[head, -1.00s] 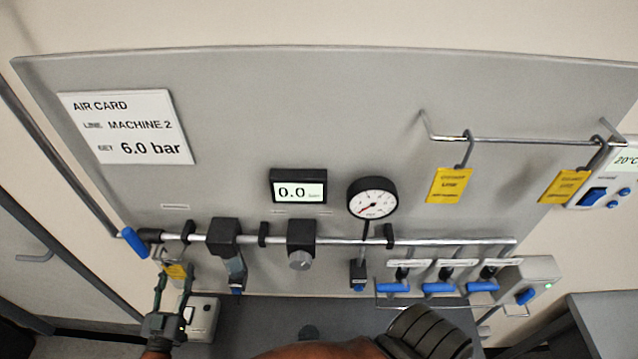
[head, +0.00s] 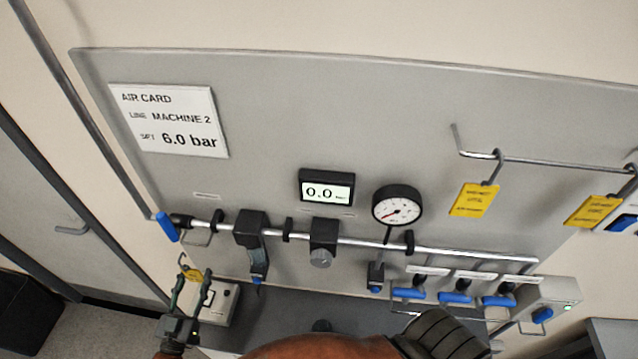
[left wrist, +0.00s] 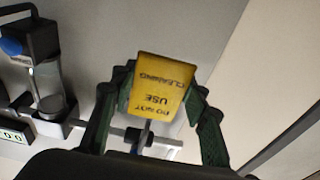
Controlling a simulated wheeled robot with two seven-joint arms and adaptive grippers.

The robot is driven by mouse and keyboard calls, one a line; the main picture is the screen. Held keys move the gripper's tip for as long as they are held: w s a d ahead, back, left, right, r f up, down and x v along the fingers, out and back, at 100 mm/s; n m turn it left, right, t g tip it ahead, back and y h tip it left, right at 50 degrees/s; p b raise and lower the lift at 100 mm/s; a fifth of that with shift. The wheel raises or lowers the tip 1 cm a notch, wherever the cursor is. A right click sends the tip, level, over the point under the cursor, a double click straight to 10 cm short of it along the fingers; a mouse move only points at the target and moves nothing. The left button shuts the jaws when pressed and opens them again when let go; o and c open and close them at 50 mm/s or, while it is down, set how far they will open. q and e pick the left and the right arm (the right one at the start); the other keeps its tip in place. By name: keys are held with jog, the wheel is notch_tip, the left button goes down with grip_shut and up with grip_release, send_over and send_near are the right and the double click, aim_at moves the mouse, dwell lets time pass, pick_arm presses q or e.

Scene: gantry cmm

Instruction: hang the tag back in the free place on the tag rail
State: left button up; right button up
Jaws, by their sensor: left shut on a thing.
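My left gripper (head: 192,290) is shut on a yellow tag (head: 190,273) at the lower left of the panel, just below the left end of the pipe. In the left wrist view the tag (left wrist: 157,84) sits between the green fingers and reads "DO NOT USE CLEANING", upside down. The tag rail (head: 560,163) is a metal bar at the upper right of the panel. Two yellow tags hang on it by hooks, one near its left end (head: 473,199) and one near its right end (head: 594,210). Bare rail lies between them. My right gripper is not seen.
Several blue-handled valves (head: 455,297) stand below the rail. A white box (head: 220,304) is beside my left gripper.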

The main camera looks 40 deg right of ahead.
aim_at(194, 277)
pick_arm(q)
jog(key=shift+r+p+v, duration=0.15)
jog(key=shift+p+v, duration=0.2)
jog(key=shift+v, duration=0.65)
jog(key=shift+r+p+v, duration=0.15)
jog(key=shift+p+v, duration=0.2)
jog(key=shift+v, duration=0.7)
